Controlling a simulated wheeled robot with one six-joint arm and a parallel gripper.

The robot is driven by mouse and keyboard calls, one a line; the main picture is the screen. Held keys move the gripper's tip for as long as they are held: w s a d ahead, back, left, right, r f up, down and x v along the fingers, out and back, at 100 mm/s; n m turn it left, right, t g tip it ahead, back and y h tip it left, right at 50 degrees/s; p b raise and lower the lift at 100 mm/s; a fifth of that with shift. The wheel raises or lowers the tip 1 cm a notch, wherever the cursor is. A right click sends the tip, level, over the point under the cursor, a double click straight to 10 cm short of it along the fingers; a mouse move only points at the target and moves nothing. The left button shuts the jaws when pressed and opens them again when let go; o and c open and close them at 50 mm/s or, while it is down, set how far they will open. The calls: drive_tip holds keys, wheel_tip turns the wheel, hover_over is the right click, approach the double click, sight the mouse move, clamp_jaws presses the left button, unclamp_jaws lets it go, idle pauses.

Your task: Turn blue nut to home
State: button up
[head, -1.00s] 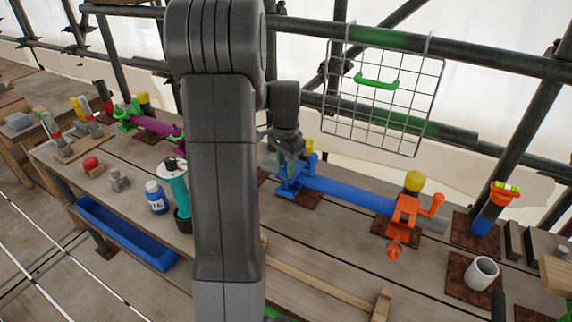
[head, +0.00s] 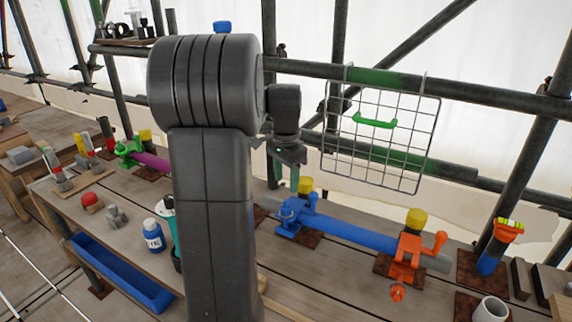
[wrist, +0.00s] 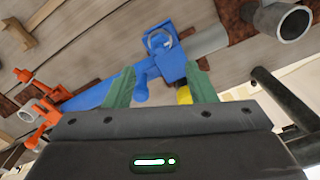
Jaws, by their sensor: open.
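A blue clamp (head: 290,214) sits on the back of the bench at the left end of a blue tube (head: 355,232). In the wrist view the clamp (wrist: 172,66) shows a stubby blue handle with a rounded end (wrist: 141,93), which looks like the nut. In the head view it points up beside a yellow cap (head: 305,186). My gripper (head: 290,178) hangs just above the clamp. In the wrist view its green fingers (wrist: 161,84) are apart, one on each side of the handle. I see no contact; the depth between them is unclear.
An orange clamp (head: 407,255) with its own handle holds the tube's right end. A wire basket (head: 378,150) with a green handle hangs on the rail behind. A white cup (head: 491,309) stands front right.

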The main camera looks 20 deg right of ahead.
sight(286, 200)
wheel_tip(286, 200, up, 5)
idle(0.3)
drive_tip(key=shift+f, duration=0.1)
wheel_tip(286, 200, down, 14)
drive_tip(key=shift+r+p, duration=0.1)
drive_tip(key=shift+p, duration=0.4)
drive_tip(key=shift+r+n, duration=0.1)
drive_tip(key=shift+n, duration=0.4)
